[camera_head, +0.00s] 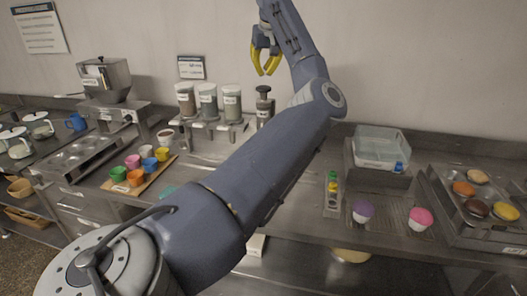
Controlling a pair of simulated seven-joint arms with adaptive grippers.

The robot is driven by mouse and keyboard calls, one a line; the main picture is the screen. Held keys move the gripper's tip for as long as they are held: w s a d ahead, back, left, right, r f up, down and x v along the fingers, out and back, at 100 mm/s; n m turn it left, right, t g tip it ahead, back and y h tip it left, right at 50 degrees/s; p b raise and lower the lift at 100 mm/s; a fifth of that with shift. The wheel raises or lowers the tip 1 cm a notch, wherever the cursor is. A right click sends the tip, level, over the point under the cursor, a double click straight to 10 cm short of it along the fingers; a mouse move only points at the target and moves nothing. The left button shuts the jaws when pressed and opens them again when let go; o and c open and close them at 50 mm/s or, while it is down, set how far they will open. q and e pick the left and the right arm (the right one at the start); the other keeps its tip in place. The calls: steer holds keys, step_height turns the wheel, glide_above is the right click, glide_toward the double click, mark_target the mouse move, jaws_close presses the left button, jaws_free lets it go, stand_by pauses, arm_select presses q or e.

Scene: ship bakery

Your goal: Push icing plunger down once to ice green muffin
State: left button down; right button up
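My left arm crosses the picture from the lower left. Its gripper (265,71) is raised in front of the back wall, with its yellow fingers apart and nothing between them. Below it at the back of the counter stands a dark-topped dispenser (264,98), which looks like the icing plunger; its lower part is partly hidden by my arm. The gripper is above it and apart from it. A green cup (118,173) stands on a wooden board. My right gripper is out of view.
Three labelled jars (208,100) stand left of the dispenser. Several coloured cups share the board (142,184). At right are a clear bin (380,146), a purple-topped muffin (362,210), a pink-topped one (420,218) and a muffin tray (447,196). A metal hopper (105,78) stands left.

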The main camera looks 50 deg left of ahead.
arm_select(q)
steer(key=shift+r, duration=2.2)
